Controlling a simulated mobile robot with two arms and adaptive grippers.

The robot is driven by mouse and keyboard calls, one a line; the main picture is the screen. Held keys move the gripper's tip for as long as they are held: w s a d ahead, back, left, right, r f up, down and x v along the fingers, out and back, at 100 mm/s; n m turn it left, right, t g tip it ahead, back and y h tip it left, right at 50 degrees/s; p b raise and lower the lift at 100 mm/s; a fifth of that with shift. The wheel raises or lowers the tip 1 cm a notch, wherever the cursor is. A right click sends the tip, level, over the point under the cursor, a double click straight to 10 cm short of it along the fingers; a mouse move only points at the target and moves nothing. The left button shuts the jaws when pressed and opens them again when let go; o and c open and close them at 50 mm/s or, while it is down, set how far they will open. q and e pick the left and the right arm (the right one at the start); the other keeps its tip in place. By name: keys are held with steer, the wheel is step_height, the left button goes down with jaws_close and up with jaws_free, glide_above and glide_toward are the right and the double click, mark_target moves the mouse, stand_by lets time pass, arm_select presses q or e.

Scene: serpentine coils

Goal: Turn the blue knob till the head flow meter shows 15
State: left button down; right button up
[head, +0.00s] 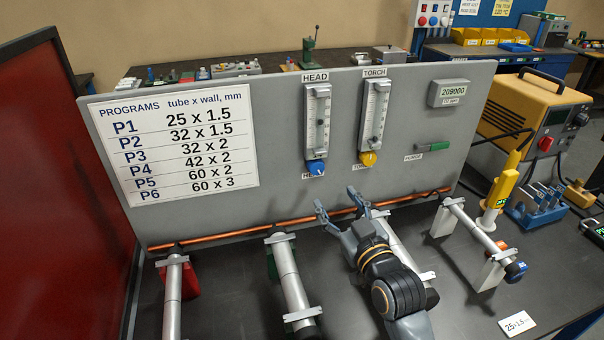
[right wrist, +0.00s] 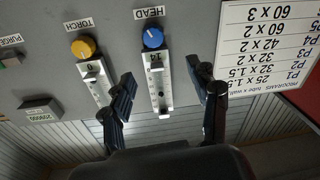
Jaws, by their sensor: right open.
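The blue knob (head: 316,168) sits at the foot of the head flow meter (head: 317,120), a clear upright scale on the grey panel. The scale is too small to read surely. My right gripper (head: 337,202) is open and empty, below and slightly right of the knob in the head view, its fingers pointing toward the panel. The right wrist view is upside down. There the blue knob (right wrist: 153,38) lies beyond the open fingertips, apart from both, and the meter (right wrist: 160,88) shows between the fingers. My left gripper is not in view.
The torch meter (head: 374,115) with its yellow knob (head: 367,158) stands right of the head meter. A green purge handle (head: 433,147) is farther right. A copper tube (head: 280,230) runs along the panel's foot, above several grey tubes on stands. A programs sign (head: 175,145) is left.

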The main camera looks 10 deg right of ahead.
mark_target(318, 168)
steer(key=shift+h, duration=0.3)
steer(key=w+p, duration=0.1)
steer(key=w, duration=0.3)
steer(key=w+p, duration=0.1)
steer(key=w, duration=0.4)
steer(key=w+p, duration=0.1)
steer(key=w, duration=0.3)
steer(key=shift+w+a+f, duration=0.15)
steer(key=shift+w+f, duration=0.1)
steer(key=shift+w, duration=0.1)
steer(key=c, duration=1.2)
steer(key=shift+r+m+p, duration=0.1)
steer(key=shift+m+p, duration=0.45)
steer(key=shift+m, duration=0.45)
